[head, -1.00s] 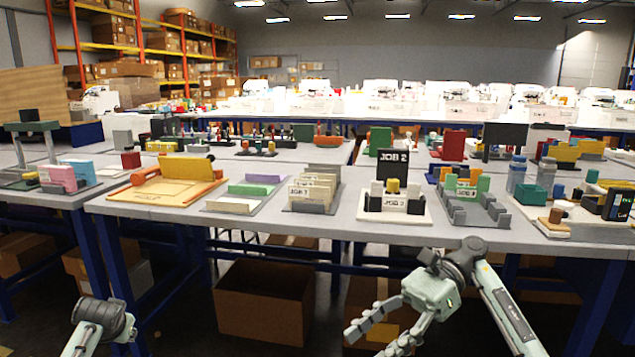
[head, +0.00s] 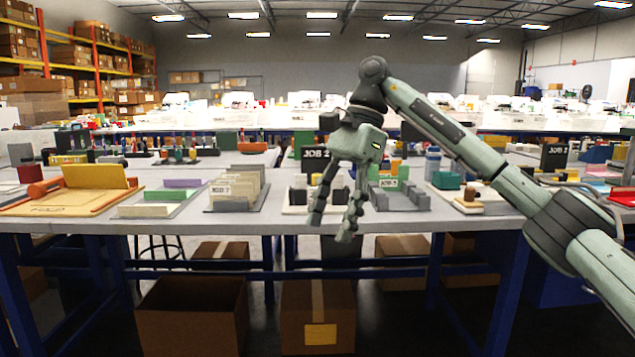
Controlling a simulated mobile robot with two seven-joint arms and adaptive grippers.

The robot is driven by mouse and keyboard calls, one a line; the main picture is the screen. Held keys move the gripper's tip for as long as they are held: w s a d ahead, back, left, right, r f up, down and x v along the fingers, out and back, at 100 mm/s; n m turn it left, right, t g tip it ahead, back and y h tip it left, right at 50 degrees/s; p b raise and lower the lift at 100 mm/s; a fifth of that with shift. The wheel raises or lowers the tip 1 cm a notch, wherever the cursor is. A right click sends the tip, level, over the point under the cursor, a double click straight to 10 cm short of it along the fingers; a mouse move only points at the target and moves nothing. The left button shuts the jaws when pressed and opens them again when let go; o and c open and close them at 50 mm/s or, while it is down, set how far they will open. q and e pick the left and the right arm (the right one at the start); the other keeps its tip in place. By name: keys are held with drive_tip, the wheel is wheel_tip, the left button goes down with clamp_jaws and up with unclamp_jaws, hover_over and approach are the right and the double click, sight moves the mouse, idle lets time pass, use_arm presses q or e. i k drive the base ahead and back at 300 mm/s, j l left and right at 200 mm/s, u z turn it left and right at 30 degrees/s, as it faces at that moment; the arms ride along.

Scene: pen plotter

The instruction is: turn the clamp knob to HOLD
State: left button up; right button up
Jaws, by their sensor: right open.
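A tan board (head: 70,206) with a yellow upright panel (head: 95,176) and an orange bar lies on the table at the left; it may be the plotter. An orange rounded part (head: 44,187) stands at its left end. I cannot tell which part is the clamp knob, and no HOLD mark is readable. My right gripper (head: 330,229) is open and empty, fingers pointing down, in front of the table's front edge and well to the right of the tan board. It partly hides the JOB 2 stand (head: 315,154). My left gripper is not in view.
Card racks (head: 238,190) and a tray with purple and green bars (head: 160,198) stand between the tan board and my right gripper. A grey fixture (head: 390,196) is just right of the gripper. Cardboard boxes (head: 190,312) sit below the table.

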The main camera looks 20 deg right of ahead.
sight(315, 176)
drive_tip(key=i+l, duration=0.25)
drive_tip(key=i, duration=0.25)
drive_tip(key=i+l, duration=0.2)
drive_tip(key=i, duration=0.25)
drive_tip(key=i+l, duration=0.25)
drive_tip(key=i, duration=0.25)
drive_tip(key=i+l, duration=0.25)
drive_tip(key=i, duration=0.2)
